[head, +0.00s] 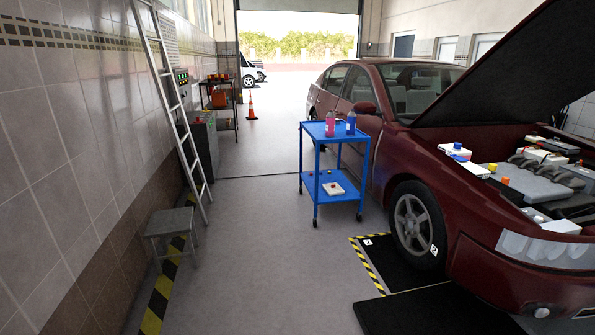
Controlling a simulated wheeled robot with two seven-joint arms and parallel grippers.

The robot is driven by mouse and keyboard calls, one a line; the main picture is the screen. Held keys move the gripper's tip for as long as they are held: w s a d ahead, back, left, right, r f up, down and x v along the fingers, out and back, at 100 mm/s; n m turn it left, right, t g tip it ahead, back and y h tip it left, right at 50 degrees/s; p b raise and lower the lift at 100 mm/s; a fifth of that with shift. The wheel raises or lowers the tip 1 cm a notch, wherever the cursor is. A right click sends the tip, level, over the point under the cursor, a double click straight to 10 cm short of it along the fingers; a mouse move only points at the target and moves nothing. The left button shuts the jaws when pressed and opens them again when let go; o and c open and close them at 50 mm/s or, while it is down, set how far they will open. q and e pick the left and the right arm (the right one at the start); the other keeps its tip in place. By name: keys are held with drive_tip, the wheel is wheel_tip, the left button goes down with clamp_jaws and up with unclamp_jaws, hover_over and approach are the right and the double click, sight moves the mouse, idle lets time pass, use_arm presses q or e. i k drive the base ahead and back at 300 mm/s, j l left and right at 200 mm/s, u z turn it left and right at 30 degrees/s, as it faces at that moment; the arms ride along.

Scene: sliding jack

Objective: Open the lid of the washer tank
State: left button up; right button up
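A white tank (449,149) with a blue lid (457,146) sits at the near-left edge of the red car's open engine bay; it looks like the washer tank. The lid appears to be down on the tank, but it is too small to be sure. Neither of my grippers shows in the head view.
The red car (470,215) stands at right with its hood (510,70) raised. A blue cart (333,150) with bottles stands left of it. A stool (170,225) and ladder (172,100) are by the left wall. The middle floor is clear; a dark mat (430,312) lies in front.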

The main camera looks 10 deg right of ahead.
sight(460, 159)
drive_tip(key=i, duration=0.95)
drive_tip(key=i+j+z, duration=0.1)
drive_tip(key=i, duration=0.85)
drive_tip(key=i+j+z, duration=0.1)
drive_tip(key=i+z, duration=0.35)
drive_tip(key=i+j+z, duration=0.25)
drive_tip(key=i+z, duration=0.25)
drive_tip(key=i+j+z, duration=0.3)
drive_tip(key=j+z, duration=0.15)
drive_tip(key=i+j+z, duration=0.3)
drive_tip(key=j+z, duration=0.2)
drive_tip(key=i+j+z, duration=0.15)
drive_tip(key=j+z, duration=0.15)
drive_tip(key=j, duration=0.2)
drive_tip(key=i+j+z, duration=0.1)
drive_tip(key=j+z, duration=0.2)
drive_tip(key=j, duration=0.25)
drive_tip(key=j+z, duration=0.35)
drive_tip(key=j, duration=0.2)
